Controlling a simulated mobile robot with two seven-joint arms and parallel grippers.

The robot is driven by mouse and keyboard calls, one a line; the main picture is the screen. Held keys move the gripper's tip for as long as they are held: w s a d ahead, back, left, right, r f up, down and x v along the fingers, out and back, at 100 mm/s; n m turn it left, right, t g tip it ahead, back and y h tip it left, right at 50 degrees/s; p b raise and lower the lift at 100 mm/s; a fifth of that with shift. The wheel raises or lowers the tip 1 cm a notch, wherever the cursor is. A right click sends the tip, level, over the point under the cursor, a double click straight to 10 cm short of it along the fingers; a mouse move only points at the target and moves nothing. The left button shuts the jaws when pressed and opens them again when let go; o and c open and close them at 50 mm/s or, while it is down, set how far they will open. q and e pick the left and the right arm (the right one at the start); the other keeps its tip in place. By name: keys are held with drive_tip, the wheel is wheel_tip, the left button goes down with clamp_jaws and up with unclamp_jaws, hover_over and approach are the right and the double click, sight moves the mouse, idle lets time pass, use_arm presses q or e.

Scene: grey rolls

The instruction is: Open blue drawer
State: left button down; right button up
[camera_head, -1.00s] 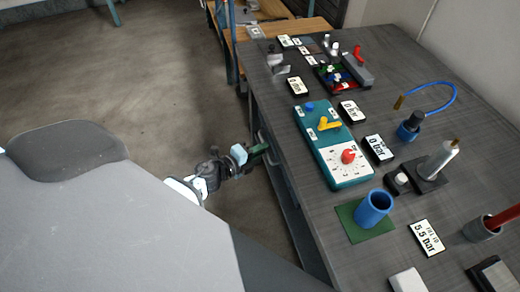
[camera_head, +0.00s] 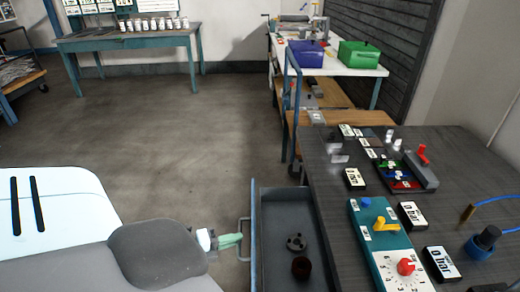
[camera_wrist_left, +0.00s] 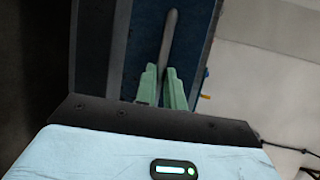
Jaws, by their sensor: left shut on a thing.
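The blue drawer (camera_head: 254,225) stands pulled out from the left side of the grey workbench, and its inside shows. A grey bar handle (camera_head: 243,226) is on its front; in the left wrist view the handle (camera_wrist_left: 170,35) runs up from between the fingers. My left gripper (camera_head: 240,240), with pale green fingers, is shut on the handle. The fingers also show in the left wrist view (camera_wrist_left: 163,87), one on each side of the bar. My right gripper is not in view.
A teal panel with a red knob (camera_head: 405,266) sits on the bench (camera_head: 335,205). Open floor (camera_head: 170,140) lies left of the drawer.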

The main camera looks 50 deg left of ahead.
use_arm(q)
drive_tip(key=s+a+b, duration=0.1)
drive_tip(key=s+a, duration=0.4)
drive_tip(key=s, duration=0.1)
drive_tip(key=shift+a, duration=0.2)
drive_tip(key=c, duration=1.5)
unclamp_jaws()
drive_tip(key=v, duration=0.7)
drive_tip(key=shift+s+r+b, duration=0.15)
drive_tip(key=shift+s+b, duration=0.15)
drive_tip(key=shift+s, duration=0.05)
